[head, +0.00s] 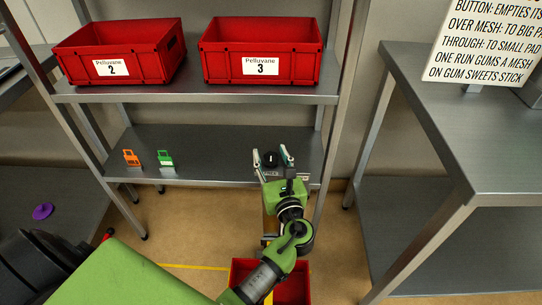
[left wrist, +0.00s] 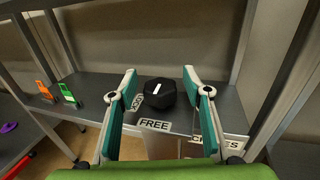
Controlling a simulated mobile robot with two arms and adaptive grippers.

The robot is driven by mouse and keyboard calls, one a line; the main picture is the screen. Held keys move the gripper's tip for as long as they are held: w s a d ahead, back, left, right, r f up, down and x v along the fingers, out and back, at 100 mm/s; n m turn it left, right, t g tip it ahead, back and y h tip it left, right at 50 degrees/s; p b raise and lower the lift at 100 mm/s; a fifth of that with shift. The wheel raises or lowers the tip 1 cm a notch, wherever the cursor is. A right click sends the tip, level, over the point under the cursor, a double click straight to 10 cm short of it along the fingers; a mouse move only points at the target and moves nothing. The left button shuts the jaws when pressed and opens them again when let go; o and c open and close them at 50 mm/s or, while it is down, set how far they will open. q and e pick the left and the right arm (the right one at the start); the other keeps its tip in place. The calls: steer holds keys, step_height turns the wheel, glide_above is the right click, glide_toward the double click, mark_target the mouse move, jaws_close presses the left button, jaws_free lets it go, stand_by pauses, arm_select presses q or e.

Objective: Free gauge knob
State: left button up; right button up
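The gauge knob (left wrist: 160,92) is a black, many-sided knob with a white mark, on the lower metal shelf. In the head view the knob (head: 270,159) shows between my left gripper's fingers. A label reading FREE (left wrist: 154,125) lies in front of it, and a tilted label, partly hidden by a finger, stands at its left. My left gripper (head: 271,153) is open, its fingers to either side of the knob; in the left wrist view the gripper (left wrist: 159,82) shows gaps on both sides. I cannot tell whether the fingertips reach around it. My right gripper is not in view.
Orange (head: 131,158) and green (head: 165,158) clips stand on the lower shelf (head: 215,150) at the left. Red bins 2 (head: 120,52) and 3 (head: 262,50) sit on the shelf above. Another red bin (head: 293,291) is on the floor below. A metal table (head: 470,140) stands right.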

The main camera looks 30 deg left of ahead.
arm_select(q)
steer(key=shift+s+d, duration=0.1)
steer(key=v, duration=1.1)
steer(key=shift+s+d, duration=0.25)
steer(key=shift+s, duration=0.1)
